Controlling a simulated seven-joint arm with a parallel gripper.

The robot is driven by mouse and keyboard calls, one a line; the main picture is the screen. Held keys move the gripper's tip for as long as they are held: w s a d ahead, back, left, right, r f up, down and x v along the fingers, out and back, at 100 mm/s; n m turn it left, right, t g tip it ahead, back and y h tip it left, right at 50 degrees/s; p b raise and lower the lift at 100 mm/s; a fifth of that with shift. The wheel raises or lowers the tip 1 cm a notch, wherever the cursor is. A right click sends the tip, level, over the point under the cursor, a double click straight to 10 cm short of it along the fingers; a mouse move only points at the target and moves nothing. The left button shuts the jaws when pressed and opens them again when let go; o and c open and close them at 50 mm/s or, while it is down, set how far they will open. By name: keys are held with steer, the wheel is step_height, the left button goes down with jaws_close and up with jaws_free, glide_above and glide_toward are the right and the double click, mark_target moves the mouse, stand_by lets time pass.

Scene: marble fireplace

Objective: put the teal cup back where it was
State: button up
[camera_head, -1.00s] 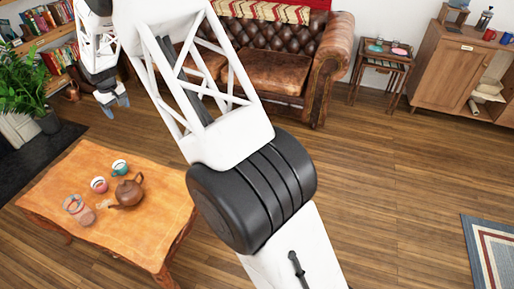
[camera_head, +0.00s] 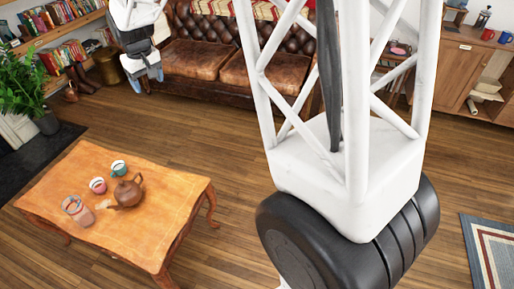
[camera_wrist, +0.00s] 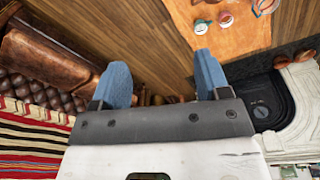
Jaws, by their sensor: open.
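The teal cup (camera_head: 119,168) stands on the wooden coffee table (camera_head: 175,215), near its far edge. It also shows near the top of the wrist view (camera_wrist: 201,27). My gripper (camera_head: 148,80) is raised in front of the leather sofa, well apart from the cup and the table. In the wrist view its two blue fingers (camera_wrist: 160,66) are spread with nothing between them. My arm hides part of the room on the right.
A reddish cup (camera_head: 98,185), a brown teapot (camera_head: 128,192) and a pinkish jar (camera_head: 76,211) stand near the teal cup. A leather sofa (camera_head: 195,60) is behind. A cabinet (camera_head: 455,65) stands at the right. The table's right part is clear.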

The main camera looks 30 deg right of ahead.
steer(key=s+d+r+m, duration=0.15)
steer(key=s+d, duration=0.25)
steer(key=s, duration=0.6)
steer(key=s+d+r+m+t, duration=0.1)
steer(key=s+d+r, duration=0.3)
steer(key=s, duration=0.7)
steer(key=s+d+r+m, duration=0.1)
steer(key=s+d, duration=0.4)
steer(key=s, duration=0.5)
steer(key=s+d+f, duration=0.2)
steer(key=s+f, duration=0.1)
steer(key=s, duration=0.9)
steer(key=shift+s+d+f+m, duration=0.15)
steer(key=shift+s+f+m, duration=0.05)
steer(key=shift+m, duration=0.25)
